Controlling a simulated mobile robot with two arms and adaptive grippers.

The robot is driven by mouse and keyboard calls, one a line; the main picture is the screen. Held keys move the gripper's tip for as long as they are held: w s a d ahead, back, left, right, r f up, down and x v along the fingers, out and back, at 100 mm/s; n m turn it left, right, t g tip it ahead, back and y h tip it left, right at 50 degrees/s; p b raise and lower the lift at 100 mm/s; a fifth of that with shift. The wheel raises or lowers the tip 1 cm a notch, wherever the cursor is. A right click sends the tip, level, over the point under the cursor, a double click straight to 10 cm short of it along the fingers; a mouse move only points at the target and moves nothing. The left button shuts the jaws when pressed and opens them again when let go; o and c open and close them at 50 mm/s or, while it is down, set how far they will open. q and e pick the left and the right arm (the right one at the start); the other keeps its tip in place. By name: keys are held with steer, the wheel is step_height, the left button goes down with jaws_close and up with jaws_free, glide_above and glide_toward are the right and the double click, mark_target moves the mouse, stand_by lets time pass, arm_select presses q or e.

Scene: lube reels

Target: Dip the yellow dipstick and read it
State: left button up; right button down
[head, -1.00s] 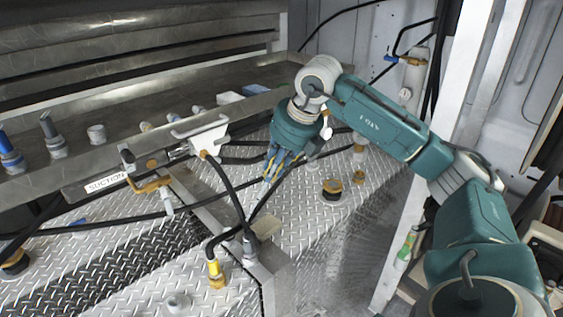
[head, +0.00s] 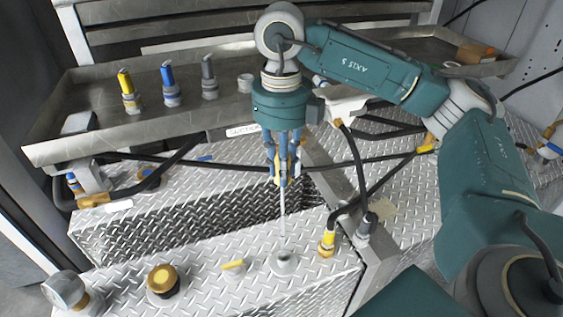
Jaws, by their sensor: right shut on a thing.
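My right gripper (head: 284,182) points down over the tread-plate deck. It is shut on the yellow dipstick, whose yellow part (head: 278,166) shows between the fingers. The dipstick's thin pale rod (head: 282,215) hangs nearly upright below the fingers. Its lower end appears just above a grey round port (head: 284,262) on the deck, and a small gap seems to show between them. I cannot tell the exact depth alignment. Most of the handle is hidden by the fingers. My left gripper is not in view.
A metal tray (head: 60,148) behind holds yellow (head: 126,90), blue (head: 170,84) and grey (head: 208,78) handled items. A yellow-topped cap (head: 164,280), a yellow T-shaped piece (head: 233,266) and a yellow hose fitting (head: 327,242) surround the port. Black hoses (head: 230,165) cross behind the gripper.

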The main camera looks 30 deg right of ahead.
mark_target(284, 217)
steer(key=shift+s+d, duration=0.25)
steer(key=shift+s, duration=0.1)
steer(key=shift+w+a+f+b, duration=0.15)
steer(key=shift+w+f+b, duration=0.1)
steer(key=shift+f+b, duration=0.25)
step_height(284, 217, down, 2)
steer(key=shift+s+b, duration=0.15)
steer(key=shift+b, duration=0.95)
steer(key=shift+f, duration=0.25)
steer(key=shift+b, duration=0.35)
steer(key=shift+f+b, duration=1.45)
steer(key=shift+f, duration=0.25)
steer(key=shift+f, duration=0.1)
steer(key=shift+f+b, duration=3.5)
steer(key=shift+f, duration=0.65)
